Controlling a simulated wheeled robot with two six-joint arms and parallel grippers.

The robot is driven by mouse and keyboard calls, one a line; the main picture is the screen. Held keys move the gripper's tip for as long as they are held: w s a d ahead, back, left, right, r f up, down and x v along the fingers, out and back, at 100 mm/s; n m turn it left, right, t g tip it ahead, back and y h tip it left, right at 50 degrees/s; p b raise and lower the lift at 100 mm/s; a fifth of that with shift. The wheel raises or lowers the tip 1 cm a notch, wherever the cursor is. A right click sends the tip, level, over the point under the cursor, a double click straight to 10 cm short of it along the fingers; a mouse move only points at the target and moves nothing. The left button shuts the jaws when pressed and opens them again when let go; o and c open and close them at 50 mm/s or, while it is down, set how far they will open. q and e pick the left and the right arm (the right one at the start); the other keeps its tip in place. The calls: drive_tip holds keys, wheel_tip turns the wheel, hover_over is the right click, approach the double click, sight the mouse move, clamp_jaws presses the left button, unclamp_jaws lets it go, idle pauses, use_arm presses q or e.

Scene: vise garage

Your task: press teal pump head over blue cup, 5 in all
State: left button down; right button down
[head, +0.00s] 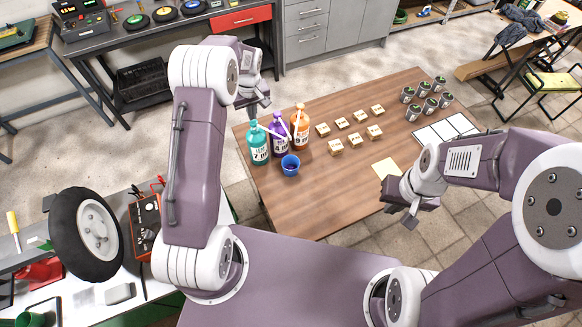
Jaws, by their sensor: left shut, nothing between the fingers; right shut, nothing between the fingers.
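A teal pump bottle (258,147) stands on the wooden table at its left side, with a purple bottle (279,136) and an orange bottle (299,130) beside it to the right. A blue cup (290,165) stands upright in front of the purple bottle. My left gripper (257,110) is shut and empty, just above the teal bottle's pump head and partly in front of the arm's wrist. I cannot tell whether it touches the pump head. My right gripper (411,216) is shut and empty, near the table's front right, in front of the yellow square.
Several small wooden blocks (335,146) lie in the table's middle. Several dark cups (408,95) stand at the back right, near white cards (448,128). A yellow square (386,168) lies at the right front. Bare wood (310,205) shows in front of the blue cup.

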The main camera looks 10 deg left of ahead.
use_arm(q)
drive_tip(key=shift+f, duration=0.2)
drive_tip(key=shift+f+b, duration=1)
drive_tip(key=shift+f, duration=0.25)
drive_tip(key=shift+s, duration=0.1)
drive_tip(key=shift+r, duration=0.1)
drive_tip(key=shift+r+p, duration=1.1)
drive_tip(key=shift+r, duration=0.25)
drive_tip(key=shift+f, duration=0.15)
